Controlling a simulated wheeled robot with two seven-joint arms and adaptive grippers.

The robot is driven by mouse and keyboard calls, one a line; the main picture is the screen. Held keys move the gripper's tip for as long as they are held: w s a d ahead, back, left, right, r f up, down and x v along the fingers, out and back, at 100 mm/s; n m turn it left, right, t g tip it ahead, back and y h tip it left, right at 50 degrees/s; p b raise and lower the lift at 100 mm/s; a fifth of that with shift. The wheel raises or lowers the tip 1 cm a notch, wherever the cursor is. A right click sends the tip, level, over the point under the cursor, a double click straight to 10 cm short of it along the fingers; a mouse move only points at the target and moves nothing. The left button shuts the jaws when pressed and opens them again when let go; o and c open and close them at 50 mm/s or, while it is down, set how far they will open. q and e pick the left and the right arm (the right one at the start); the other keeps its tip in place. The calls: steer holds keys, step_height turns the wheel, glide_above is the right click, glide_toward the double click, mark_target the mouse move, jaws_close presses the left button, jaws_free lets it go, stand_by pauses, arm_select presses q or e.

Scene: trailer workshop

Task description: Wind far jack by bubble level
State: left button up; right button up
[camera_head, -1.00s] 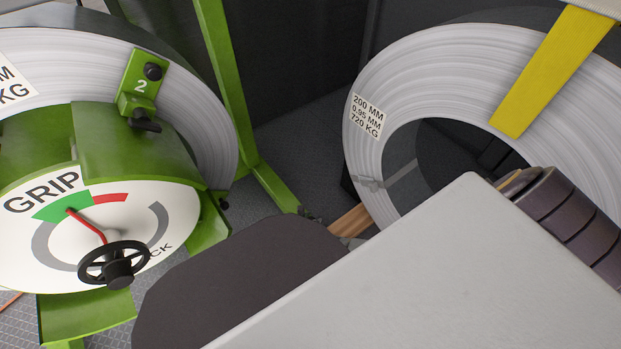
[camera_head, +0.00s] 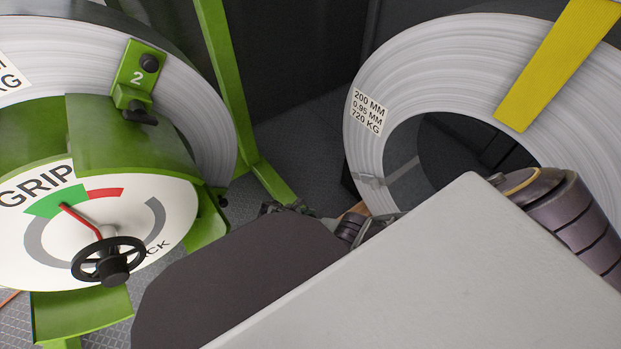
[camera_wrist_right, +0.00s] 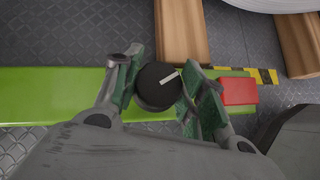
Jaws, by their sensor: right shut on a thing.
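In the right wrist view a round black knob (camera_wrist_right: 158,86) with a white line on top sits at a green beam (camera_wrist_right: 50,92); I take it for the far jack's top. My right gripper (camera_wrist_right: 163,84) has its two green-padded fingers on either side of it, shut on it. In the head view my right gripper (camera_head: 284,208) shows small and dark at the foot of the green post (camera_head: 225,80), partly hidden by the dark panel in front. The knob cannot be made out there. I cannot make out a bubble level in either view. My left gripper is not in view.
A green machine with a GRIP dial (camera_head: 60,250) and black handwheel (camera_head: 108,262) stands left. A steel coil (camera_head: 440,70) with a yellow strap (camera_head: 560,65) stands right. In the wrist view a red block (camera_wrist_right: 238,91) and wooden beams (camera_wrist_right: 181,30) lie close by.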

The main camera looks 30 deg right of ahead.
steer(key=shift+d, duration=0.1)
steer(key=o, duration=1)
steer(key=shift+o, duration=0.2)
steer(key=s+v, duration=0.1)
steer(key=v, duration=0.6)
steer(key=shift+w+a, duration=0.25)
steer(key=shift+w, duration=0.25)
steer(key=shift+r, duration=0.1)
